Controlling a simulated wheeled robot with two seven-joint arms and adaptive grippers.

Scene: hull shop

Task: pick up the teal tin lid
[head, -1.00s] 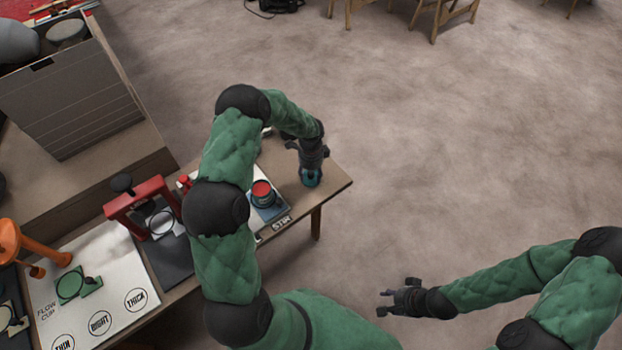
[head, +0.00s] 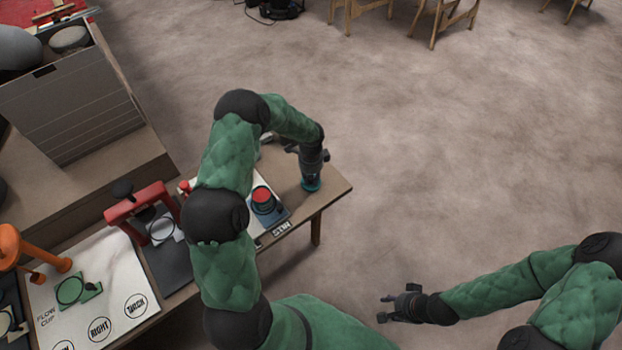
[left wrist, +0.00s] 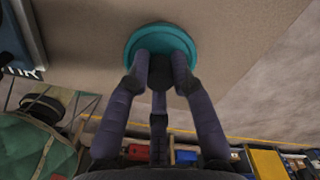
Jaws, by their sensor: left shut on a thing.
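The teal tin lid (head: 310,185) is near the right end of the wooden table in the head view, under my left gripper (head: 312,172). In the left wrist view the lid (left wrist: 161,38) is a round teal disc at the fingertips. My left gripper (left wrist: 160,72) is shut on it, the fingers covering the lid's middle. I cannot tell whether the lid touches the table top. My right gripper (head: 386,308) is over the floor, far from the table, with its fingers apart and nothing between them.
A red-topped tin (head: 263,198) stands on a blue-grey mat (head: 277,217) left of the lid. A red press frame (head: 140,198), an orange stand (head: 35,255) and a white labelled sheet (head: 90,285) lie further left. The floor to the right is open.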

